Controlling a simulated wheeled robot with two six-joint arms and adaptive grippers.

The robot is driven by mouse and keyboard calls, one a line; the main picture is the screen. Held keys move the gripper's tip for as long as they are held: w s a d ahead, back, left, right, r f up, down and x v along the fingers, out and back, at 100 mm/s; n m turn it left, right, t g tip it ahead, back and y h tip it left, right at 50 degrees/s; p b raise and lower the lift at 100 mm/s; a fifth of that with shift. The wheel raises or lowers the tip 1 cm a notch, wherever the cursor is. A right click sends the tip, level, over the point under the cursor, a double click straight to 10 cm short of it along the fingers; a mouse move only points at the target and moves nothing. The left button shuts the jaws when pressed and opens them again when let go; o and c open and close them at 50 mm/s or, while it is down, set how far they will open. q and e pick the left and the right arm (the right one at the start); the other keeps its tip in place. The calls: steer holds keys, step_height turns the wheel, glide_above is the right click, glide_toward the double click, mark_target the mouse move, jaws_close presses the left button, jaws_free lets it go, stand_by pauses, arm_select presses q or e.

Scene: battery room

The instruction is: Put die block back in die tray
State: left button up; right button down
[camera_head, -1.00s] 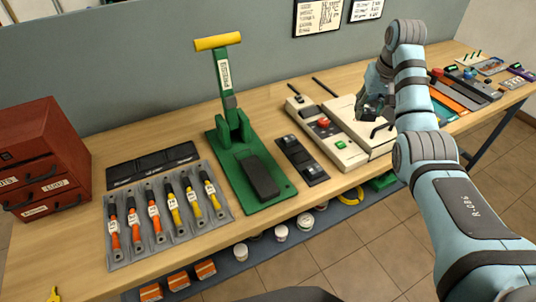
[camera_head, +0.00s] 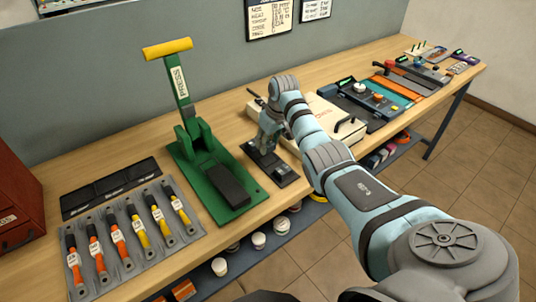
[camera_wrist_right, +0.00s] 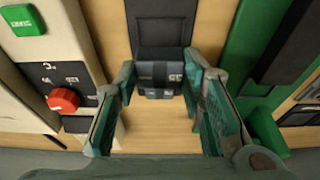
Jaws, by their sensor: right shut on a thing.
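The die block (camera_wrist_right: 160,72) is a small dark block with pale lettering, held between the two fingers of my right gripper (camera_wrist_right: 160,78) in the right wrist view. In the head view my right gripper (camera_head: 264,146) points down at the far part of the black die tray (camera_head: 288,181). The tray also shows in the right wrist view (camera_wrist_right: 160,24), directly above the block in the picture. I cannot tell whether the block touches the tray. My gripper hides the tray's far end in the head view. My left gripper is out of view.
The green press (camera_head: 228,188) with a yellow handle stands close left of the tray. A cream control unit with a red knob (camera_wrist_right: 63,99) is close on its other side. A grey mat of orange and yellow tools (camera_head: 130,235) lies further left.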

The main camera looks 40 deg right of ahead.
mark_target(271, 146)
step_height(271, 146, down, 4)
steer(key=shift+f+b, duration=0.15)
steer(key=shift+b, duration=0.2)
steer(key=c, duration=1.1)
jaws_free()
steer(key=shift+s+f, duration=0.1)
steer(key=shift+o, duration=0.2)
steer(key=shift+r, duration=0.3)
steer(key=p+v, duration=0.2)
steer(key=v, duration=0.9)
steer(key=shift+r+p, duration=0.35)
steer(key=shift+p, duration=0.05)
steer(key=shift+s+a, duration=0.1)
steer(key=shift+s, duration=0.05)
